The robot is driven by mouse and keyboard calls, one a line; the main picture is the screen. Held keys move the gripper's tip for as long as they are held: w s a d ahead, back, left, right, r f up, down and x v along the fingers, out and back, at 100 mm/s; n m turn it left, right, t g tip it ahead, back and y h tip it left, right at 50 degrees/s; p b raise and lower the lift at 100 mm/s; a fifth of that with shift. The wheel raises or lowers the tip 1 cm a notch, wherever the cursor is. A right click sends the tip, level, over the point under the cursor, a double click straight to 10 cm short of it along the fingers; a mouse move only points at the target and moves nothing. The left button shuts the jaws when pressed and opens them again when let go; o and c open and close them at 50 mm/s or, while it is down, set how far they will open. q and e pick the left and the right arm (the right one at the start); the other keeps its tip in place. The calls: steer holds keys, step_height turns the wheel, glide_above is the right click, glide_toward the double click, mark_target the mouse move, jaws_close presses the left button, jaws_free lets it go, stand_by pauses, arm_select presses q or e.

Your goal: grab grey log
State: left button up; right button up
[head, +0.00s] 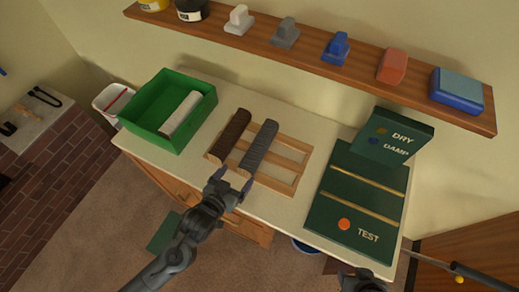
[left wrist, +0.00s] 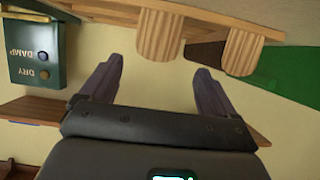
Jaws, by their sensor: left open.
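The grey log (head: 260,146) lies on a slatted wooden rack (head: 292,165) on the worktop, just right of a dark brown log (head: 231,136). My left gripper (head: 233,180) is open and empty at the near ends of the logs, close to the grey log's near end. In the left wrist view, two pale log ends show beyond the spread fingers (left wrist: 157,72). The left one, the grey log (left wrist: 157,36), lines up with the gap between the fingers. The brown log's end (left wrist: 239,52) is to the right. My right gripper (head: 364,280) shows only partly at the bottom edge.
A green tray (head: 148,118) holding a pale log (head: 181,113) stands left of the rack. A dark green test board (head: 325,212) and DRY/DAMP box (head: 395,137) stand right. A shelf (head: 310,58) with several blocks runs along the wall behind.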

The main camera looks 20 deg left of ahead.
mark_target(245, 167)
arm_select(q)
steer(key=shift+d+b+x, duration=0.2)
steer(key=shift+b+x, duration=0.15)
steer(key=shift+x, duration=3.9)
steer(key=shift+r, duration=0.15)
steer(key=shift+r, duration=0.1)
jaws_close()
